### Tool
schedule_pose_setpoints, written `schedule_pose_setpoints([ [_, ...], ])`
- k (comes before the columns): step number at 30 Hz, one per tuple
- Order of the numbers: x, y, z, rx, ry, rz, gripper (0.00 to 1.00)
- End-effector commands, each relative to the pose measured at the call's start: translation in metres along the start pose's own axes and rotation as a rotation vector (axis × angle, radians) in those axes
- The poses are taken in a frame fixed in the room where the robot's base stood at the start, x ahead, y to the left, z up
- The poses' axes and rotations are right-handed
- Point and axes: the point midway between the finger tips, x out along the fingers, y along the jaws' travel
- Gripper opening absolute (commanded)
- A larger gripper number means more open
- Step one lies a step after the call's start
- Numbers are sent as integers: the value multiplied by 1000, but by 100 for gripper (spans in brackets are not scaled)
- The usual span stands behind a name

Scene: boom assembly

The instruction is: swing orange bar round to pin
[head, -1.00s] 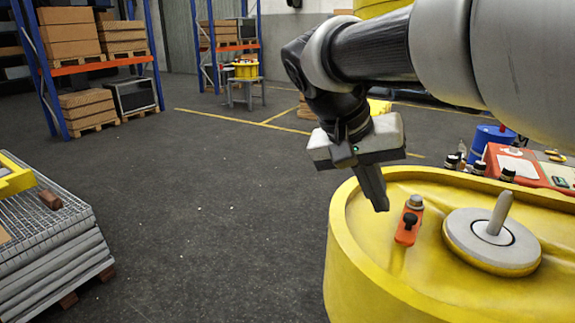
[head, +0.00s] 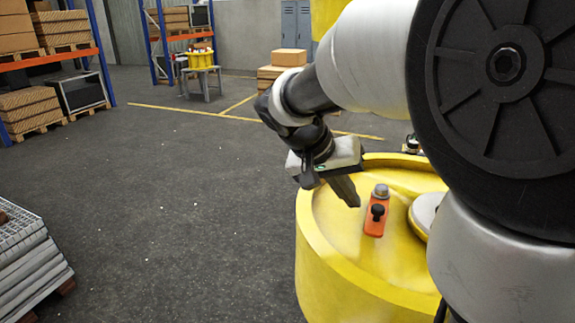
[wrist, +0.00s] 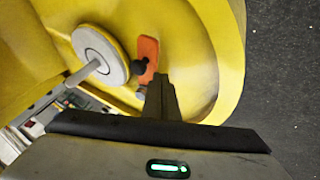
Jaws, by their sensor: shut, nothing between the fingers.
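The orange bar (head: 373,226) is a short piece with a black knob and a grey bolt head at its far end, on top of the yellow drum (head: 322,245). It also shows in the wrist view (wrist: 149,50). The grey pin (wrist: 83,73) stands up from a round grey disc (wrist: 98,47) on the drum. In the head view my arm hides the pin and part of the disc. My gripper (head: 354,203) is shut and empty, pointing down just left of the bar. In the wrist view its fingertips (wrist: 160,80) are close beside the bar; I cannot tell whether they touch it.
The drum has a raised rim around its top. Open dark floor lies to the left. A stack of metal grating (head: 25,255) stands at the lower left. Shelving, boxes (head: 285,70) and a small table (head: 200,80) are far back.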

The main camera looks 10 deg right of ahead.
Motion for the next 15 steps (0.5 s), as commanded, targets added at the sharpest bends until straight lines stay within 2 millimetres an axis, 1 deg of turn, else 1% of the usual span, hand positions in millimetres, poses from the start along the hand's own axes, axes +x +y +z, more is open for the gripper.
schedule_pose_setpoints([
  [1,2,7,0,2,-2,1,0],
  [6,10,16,1,-1,-1,0,0],
  [15,12,18,2,-1,0,-1,0],
])
